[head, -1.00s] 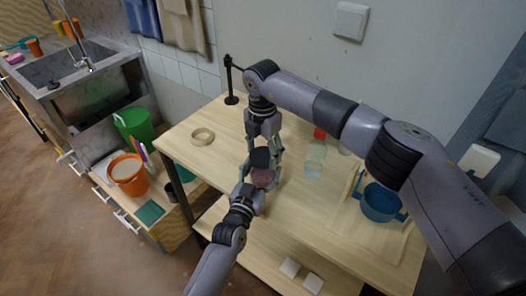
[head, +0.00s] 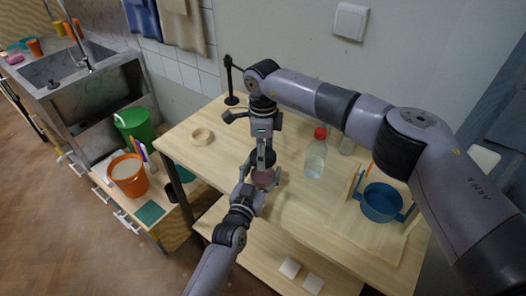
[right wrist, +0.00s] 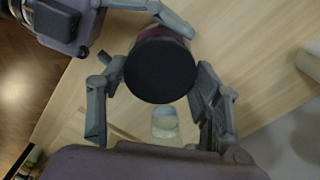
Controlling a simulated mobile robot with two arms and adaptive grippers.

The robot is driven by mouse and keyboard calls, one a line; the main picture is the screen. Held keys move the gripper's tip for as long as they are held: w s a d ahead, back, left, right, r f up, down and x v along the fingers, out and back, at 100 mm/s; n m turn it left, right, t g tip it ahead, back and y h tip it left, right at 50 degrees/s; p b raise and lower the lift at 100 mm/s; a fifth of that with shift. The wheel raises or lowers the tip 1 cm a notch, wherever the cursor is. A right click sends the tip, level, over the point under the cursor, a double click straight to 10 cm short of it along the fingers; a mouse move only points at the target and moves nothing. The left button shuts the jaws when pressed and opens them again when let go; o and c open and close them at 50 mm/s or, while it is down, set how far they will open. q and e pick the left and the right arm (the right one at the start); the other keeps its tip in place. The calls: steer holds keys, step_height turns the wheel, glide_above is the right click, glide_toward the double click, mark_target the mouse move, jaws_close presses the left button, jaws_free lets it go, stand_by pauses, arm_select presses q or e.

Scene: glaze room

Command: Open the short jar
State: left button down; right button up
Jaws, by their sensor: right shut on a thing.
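The short jar (head: 263,178) has a pinkish body and a black lid. It is upright on the pale wooden table (head: 225,150), and its lid (right wrist: 160,70) faces me in the right wrist view. My right gripper (head: 265,155) points down from above and is shut on the lid, one finger on each side (right wrist: 155,95). In the head view its fingers partly hide the lid; I cannot tell whether the lid is apart from the body.
A clear bottle with a red cap (head: 315,158) stands right of the jar. Further right is a blue pot (head: 381,202) in a wooden frame.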

arm_select(q)
steer(key=shift+a+f, duration=0.1)
arm_select(e)
steer(key=n, duration=1.2)
steer(key=shift+d, duration=0.1)
steer(key=n, duration=0.4)
steer(key=shift+n, duration=0.3)
steer(key=shift+r, duration=0.3)
steer(key=shift+r, duration=0.85)
